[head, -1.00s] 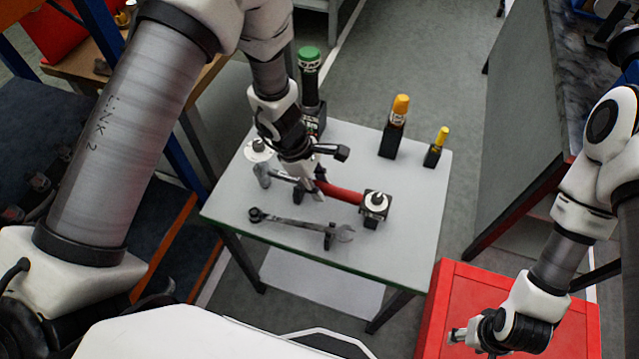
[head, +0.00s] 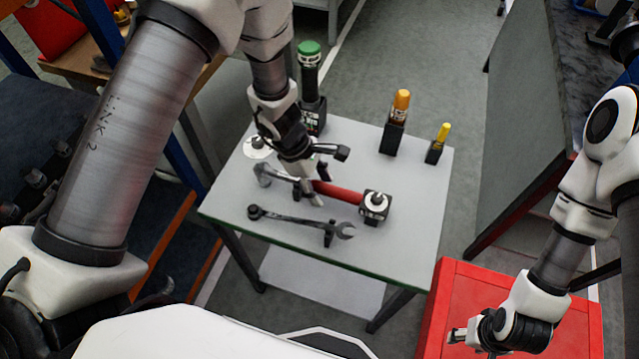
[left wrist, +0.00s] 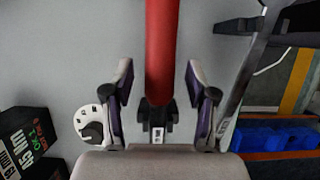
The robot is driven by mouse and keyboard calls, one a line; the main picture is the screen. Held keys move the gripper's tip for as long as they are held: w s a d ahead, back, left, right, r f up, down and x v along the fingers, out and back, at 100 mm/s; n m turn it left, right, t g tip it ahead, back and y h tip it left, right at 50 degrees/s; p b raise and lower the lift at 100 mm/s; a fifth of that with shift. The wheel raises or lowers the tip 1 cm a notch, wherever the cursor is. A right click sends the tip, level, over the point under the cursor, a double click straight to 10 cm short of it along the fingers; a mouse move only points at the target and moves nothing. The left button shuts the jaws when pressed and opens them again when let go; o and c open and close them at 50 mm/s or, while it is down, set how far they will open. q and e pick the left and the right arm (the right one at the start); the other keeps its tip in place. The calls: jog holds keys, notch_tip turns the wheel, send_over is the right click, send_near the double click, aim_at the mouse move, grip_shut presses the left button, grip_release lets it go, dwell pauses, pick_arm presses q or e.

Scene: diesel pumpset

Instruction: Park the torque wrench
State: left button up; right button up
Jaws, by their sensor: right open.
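The torque wrench has a red handle (head: 338,191) and a steel head at its left end. It lies low over the small white table, its right end at a black block with a steel knob (head: 375,203). My left gripper (head: 311,196) is around the wrench's shaft. In the left wrist view its two fingers (left wrist: 160,88) stand on either side of the red handle (left wrist: 162,50), with a gap on each side. A small black support (left wrist: 158,122) shows beneath the handle. My right gripper (head: 458,335) is open and empty above the red cabinet.
A combination spanner (head: 295,221) lies in front of the wrench on black supports. A green-capped tool (head: 309,85), an orange-capped one (head: 397,110) and a yellow-capped one (head: 440,135) stand at the back. The red cabinet (head: 475,285) is front right. The table's right side (head: 418,190) is clear.

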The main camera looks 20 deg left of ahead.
pick_arm(q)
jog(key=v, duration=1.2)
